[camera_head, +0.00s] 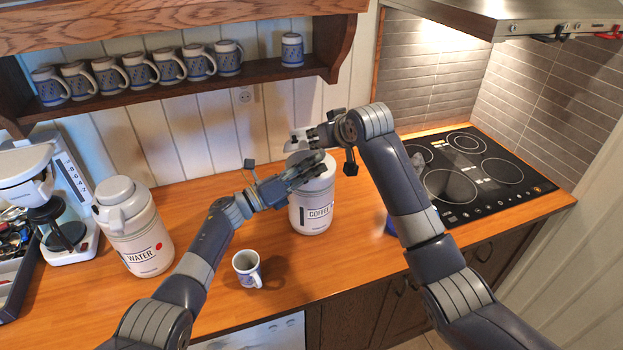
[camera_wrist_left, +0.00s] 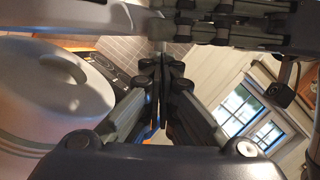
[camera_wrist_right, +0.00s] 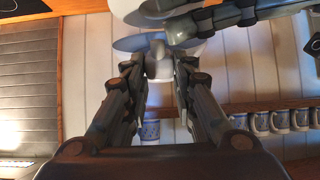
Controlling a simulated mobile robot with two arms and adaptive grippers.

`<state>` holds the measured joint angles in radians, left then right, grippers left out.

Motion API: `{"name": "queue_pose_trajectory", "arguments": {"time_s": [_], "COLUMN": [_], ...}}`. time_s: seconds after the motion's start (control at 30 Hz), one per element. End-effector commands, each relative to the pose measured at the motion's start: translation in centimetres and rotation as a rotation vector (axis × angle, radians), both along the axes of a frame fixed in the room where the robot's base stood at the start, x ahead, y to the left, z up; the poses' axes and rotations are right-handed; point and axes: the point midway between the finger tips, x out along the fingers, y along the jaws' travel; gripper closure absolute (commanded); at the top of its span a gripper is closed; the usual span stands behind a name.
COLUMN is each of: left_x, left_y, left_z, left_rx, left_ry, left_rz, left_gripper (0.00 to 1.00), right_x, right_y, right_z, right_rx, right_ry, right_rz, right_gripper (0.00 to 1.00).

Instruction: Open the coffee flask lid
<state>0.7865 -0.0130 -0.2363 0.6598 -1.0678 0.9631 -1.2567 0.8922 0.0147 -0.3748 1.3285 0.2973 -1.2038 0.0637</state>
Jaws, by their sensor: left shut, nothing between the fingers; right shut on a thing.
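The white coffee flask (camera_head: 311,215) stands upright on the wooden counter, its label facing me. Its pale rounded top (camera_wrist_left: 55,85) fills the left of the left wrist view. My right gripper (camera_head: 316,134) is above the flask's top, shut on a pale part that I take to be the flask lid (camera_head: 296,141). This part also shows between the fingers in the right wrist view (camera_wrist_right: 160,68). My left gripper (camera_head: 322,158) is shut and empty, just below the right one and in front of the flask's upper part, hiding some of it. Whether it touches the flask I cannot tell.
A water flask (camera_head: 138,240) and a coffee maker (camera_head: 68,200) stand at the left. A patterned mug (camera_head: 247,268) is near the counter's front edge. A stove (camera_head: 480,175) is at the right. Several mugs sit on the shelf (camera_head: 180,88) above.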

Motion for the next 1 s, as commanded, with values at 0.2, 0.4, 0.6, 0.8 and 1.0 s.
{"name": "queue_pose_trajectory", "arguments": {"time_s": [0.2,0.4,0.6,0.8,1.0], "left_x": [0.4,0.4,1.2,1.4,1.5], "left_y": [0.2,0.2,0.6,0.7,0.8], "left_z": [0.6,0.6,2.0,2.6,2.9], "left_rx": [-0.001,-0.001,0.001,-0.007,-0.010], "left_ry": [0.001,0.001,-0.003,-0.005,-0.007], "left_rz": [0.000,0.000,0.001,0.007,0.009], "left_gripper": [1.00,1.00,1.00,1.00,1.00], "right_x": [0.0,0.0,0.0,-0.1,-0.2], "right_y": [0.0,0.0,0.0,0.0,0.0], "right_z": [-0.1,-0.1,-0.1,-0.2,-0.6], "right_rx": [0.000,-0.001,-0.001,-0.002,-0.004], "right_ry": [0.001,0.001,0.001,0.006,0.012], "right_rz": [0.000,0.001,0.001,0.001,0.002], "right_gripper": [1.00,1.00,1.00,1.00,0.55]}}
